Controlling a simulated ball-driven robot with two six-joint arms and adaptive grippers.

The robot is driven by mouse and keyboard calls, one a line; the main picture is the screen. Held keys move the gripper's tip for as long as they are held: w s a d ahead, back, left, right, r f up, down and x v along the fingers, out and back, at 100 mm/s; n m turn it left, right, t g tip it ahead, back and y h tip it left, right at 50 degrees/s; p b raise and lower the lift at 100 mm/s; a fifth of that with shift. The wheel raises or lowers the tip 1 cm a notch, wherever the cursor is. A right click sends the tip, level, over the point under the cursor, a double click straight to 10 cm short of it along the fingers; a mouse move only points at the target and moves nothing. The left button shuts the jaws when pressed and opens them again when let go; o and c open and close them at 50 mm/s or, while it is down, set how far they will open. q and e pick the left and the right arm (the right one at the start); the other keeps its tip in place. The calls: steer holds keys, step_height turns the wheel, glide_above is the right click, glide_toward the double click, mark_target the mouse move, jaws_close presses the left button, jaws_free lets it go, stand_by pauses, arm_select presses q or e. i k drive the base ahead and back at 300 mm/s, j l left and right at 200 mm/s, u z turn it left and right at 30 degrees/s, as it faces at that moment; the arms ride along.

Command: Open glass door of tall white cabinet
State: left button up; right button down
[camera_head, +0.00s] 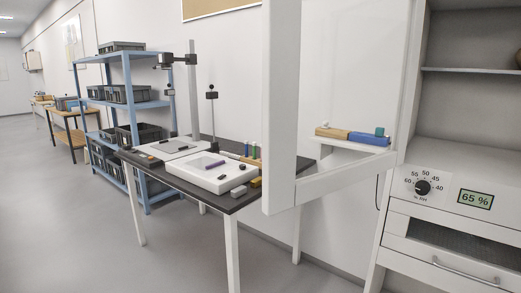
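The tall white cabinet (404,200) stands at the right, cut off by the picture's right and top edges. Its door (282,120) is a white frame that stands swung out from the cabinet toward the left. The upright of the frame is near me, and its lower rail (345,181) runs back to the cabinet. The glass itself is hard to make out; the wall shows through the frame. The cabinet's inside with a shelf (470,71) is exposed. Neither gripper is in view.
Below the opening are a humidity dial (422,187), a display reading 65 % (475,199) and a drawer (445,258). A dark-topped table (150,163) with instruments stands left of the door. A blue rack (130,105) holds grey bins. Floor at the left is clear.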

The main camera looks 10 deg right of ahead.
mark_target(282, 23)
steer(key=i+j+z, duration=0.4)
steer(key=j, duration=0.3)
steer(key=i+j+z, duration=0.2)
steer(key=i+j, duration=0.15)
steer(key=i+j+z, duration=0.25)
steer(key=j, duration=0.25)
steer(key=k+l, duration=0.05)
steer(key=k, duration=0.05)
